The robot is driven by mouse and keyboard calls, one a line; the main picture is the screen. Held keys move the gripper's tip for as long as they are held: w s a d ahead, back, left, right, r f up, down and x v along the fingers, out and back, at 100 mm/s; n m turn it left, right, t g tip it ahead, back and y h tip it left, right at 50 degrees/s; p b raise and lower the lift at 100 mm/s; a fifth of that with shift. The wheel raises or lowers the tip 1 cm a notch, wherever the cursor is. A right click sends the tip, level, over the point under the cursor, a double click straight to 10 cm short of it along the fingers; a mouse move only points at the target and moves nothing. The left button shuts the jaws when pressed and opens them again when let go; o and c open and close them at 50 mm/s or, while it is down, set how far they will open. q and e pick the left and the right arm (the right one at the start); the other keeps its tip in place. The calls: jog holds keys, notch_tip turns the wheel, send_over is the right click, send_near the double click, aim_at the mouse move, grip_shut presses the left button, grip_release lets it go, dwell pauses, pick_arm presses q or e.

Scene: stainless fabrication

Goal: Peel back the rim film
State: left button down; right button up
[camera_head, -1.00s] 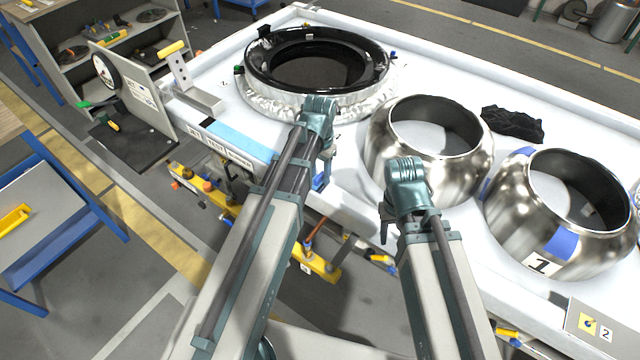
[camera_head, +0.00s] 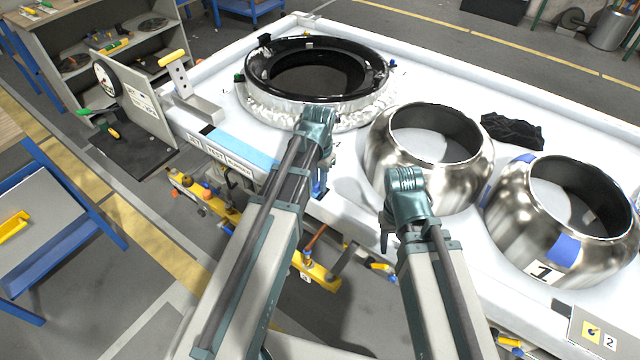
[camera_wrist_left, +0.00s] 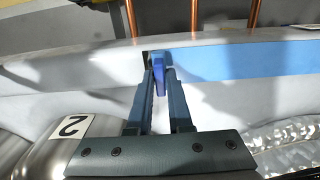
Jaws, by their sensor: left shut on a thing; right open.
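A black ring-shaped rim (camera_head: 262,75) with crumpled silver film (camera_head: 285,112) around its lower side sits at the back of the white table. My left gripper (camera_head: 321,186) hangs at the table's front edge, in front of the rim and apart from it. In the left wrist view my left gripper (camera_wrist_left: 159,80) is shut on a small blue piece (camera_wrist_left: 160,66); I cannot tell if it is film. My right gripper (camera_head: 386,236) is open beside the middle steel bowl (camera_head: 400,165), its fingers mostly hidden by the wrist.
A second steel bowl (camera_head: 510,225), with blue patches and a number 1 label, stands at the right. A black crumpled cloth (camera_head: 512,131) lies behind the bowls. A light blue strip (camera_head: 240,148) runs along the front edge. A bracket (camera_head: 185,85) stands left of the rim.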

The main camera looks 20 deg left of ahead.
pick_arm(q)
jog(key=shift+w+a, duration=0.25)
jog(key=shift+a, duration=0.5)
jog(key=shift+w+a, duration=0.3)
jog(key=shift+a, duration=0.5)
jog(key=shift+w+a, duration=0.25)
jog(key=shift+a, duration=0.6)
jog(key=shift+w+a, duration=0.3)
jog(key=shift+a, duration=0.45)
jog(key=shift+w+a, duration=0.25)
jog(key=shift+a, duration=0.55)
jog(key=shift+w+a, duration=0.3)
jog(key=shift+a, duration=0.55)
jog(key=shift+w+a, duration=0.25)
jog(key=shift+a, duration=0.5)
jog(key=shift+w+a, duration=0.3)
jog(key=shift+a, duration=0.45)
jog(key=shift+w+a, duration=0.25)
jog(key=shift+a, duration=0.5)
jog(key=shift+w+a, duration=0.3)
jog(key=shift+a, duration=0.45)
jog(key=shift+w+a, duration=0.25)
jog(key=shift+a, duration=0.55)
jog(key=shift+w+a, duration=0.3)
jog(key=shift+a, duration=0.55)
